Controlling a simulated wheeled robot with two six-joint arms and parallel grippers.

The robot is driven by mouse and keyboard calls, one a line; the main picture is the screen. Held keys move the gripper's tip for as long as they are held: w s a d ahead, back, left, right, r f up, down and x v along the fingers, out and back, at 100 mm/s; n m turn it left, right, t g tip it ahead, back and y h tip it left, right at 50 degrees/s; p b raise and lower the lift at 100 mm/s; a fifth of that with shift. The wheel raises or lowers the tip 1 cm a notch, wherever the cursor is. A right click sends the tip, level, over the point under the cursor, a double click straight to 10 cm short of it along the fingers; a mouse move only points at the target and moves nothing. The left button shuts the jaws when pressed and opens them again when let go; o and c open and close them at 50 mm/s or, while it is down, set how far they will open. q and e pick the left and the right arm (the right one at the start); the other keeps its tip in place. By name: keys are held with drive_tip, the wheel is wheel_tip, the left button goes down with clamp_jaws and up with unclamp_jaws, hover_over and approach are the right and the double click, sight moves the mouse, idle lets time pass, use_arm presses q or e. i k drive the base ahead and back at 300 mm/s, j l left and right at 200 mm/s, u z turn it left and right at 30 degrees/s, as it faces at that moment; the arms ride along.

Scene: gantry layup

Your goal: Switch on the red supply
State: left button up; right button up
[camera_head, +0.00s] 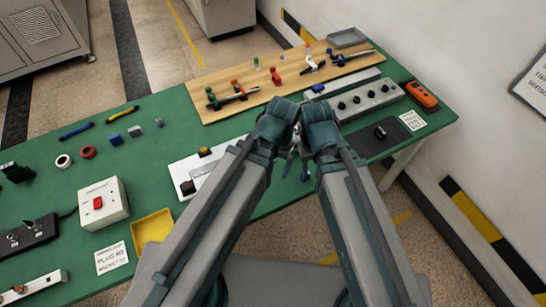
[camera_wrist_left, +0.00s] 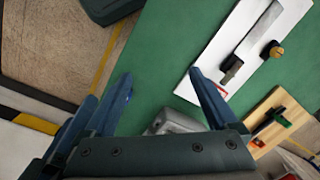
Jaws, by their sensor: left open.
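The red supply is a white box (camera_head: 103,205) with a red rocker switch (camera_head: 98,203) on its top, standing at the left of the green table in the head view. I cannot tell the switch position. A printed card (camera_head: 111,257) lies in front of it. My left gripper (camera_wrist_left: 160,95) is open and empty in the left wrist view, above the green table, apart from the box. In the head view both arms meet near the table's front middle, well right of the box. My right wrist (camera_head: 321,122) shows there, but its fingers are hidden.
A yellow tray (camera_head: 152,228) stands right of the box. A black switch block (camera_head: 28,235) is at its left. A white board (camera_head: 190,172) with a yellow knob lies by my left arm; the knob shows in the wrist view (camera_wrist_left: 276,52). A wooden board (camera_head: 225,78) with clamps is behind.

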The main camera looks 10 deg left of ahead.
sight(97, 201)
drive_tip(key=k, duration=0.45)
drive_tip(key=k+j+u, duration=0.1)
drive_tip(key=k+u, duration=0.25)
drive_tip(key=u, duration=1.3)
